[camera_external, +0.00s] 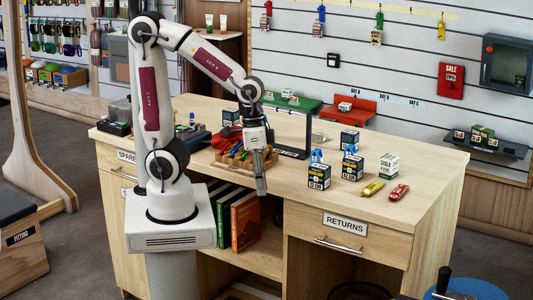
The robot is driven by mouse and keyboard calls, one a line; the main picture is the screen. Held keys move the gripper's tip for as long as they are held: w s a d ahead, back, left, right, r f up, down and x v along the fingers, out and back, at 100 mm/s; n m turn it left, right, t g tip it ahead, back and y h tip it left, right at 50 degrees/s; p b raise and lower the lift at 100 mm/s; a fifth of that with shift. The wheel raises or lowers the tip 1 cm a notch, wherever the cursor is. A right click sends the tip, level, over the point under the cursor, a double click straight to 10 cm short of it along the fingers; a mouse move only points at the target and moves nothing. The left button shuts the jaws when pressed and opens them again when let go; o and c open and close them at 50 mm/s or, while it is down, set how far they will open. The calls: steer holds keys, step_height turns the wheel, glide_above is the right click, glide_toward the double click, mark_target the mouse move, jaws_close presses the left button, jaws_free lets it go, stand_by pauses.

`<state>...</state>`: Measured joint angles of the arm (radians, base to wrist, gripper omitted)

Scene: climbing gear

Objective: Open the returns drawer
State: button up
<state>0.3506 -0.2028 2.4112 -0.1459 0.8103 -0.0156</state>
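The returns drawer (380,243) is in the right part of the wooden desk's front, under the desktop. It carries a white RETURNS label (345,223) and a pale metal bar handle (339,245) below the label. Its front looks flush with the desk, so the drawer looks closed. My gripper (262,188) points down near the desk's front edge, left of the drawer and higher than its handle. It is apart from the handle. The fingers look narrow from this side, so I cannot tell whether they are open or shut. No held object shows.
Boxes (320,176), a yellow carabiner (373,188) and a red one (398,192) lie on the desktop (430,170) above the drawer. A wooden holder (240,158) stands behind my gripper. A blue round-topped object (480,288) stands at lower right.

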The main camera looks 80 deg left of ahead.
steer(key=w+d+f+n+h, duration=0.15)
steer(key=w+d+f, duration=0.25)
steer(key=d+f, duration=0.4)
steer(key=w+d+f+n, duration=0.3)
steer(key=d+f, duration=0.3)
steer(key=d, duration=0.4)
steer(key=w+d+f+n+t+y, duration=0.1)
steer(key=w+d+f+n+t, duration=0.15)
steer(key=f, duration=0.45)
steer(key=w+d+f+n+t, duration=0.1)
steer(key=w+d+f+n, duration=0.25)
steer(key=f, duration=0.35)
steer(key=w+a+f+n+t+y, duration=0.4)
steer(key=w+a+f+n+y, duration=0.15)
steer(key=a+n, duration=0.4)
steer(key=a+r+n+t+y, duration=0.2)
steer(key=a+r+n+y, duration=0.5)
steer(key=r, duration=0.4)
steer(key=a+n, duration=0.1)
steer(key=n, duration=0.1)
steer(key=shift+a+n+t+y, duration=0.3)
steer(key=shift+n+t+y, duration=0.05)
steer(key=shift+n+y, duration=0.05)
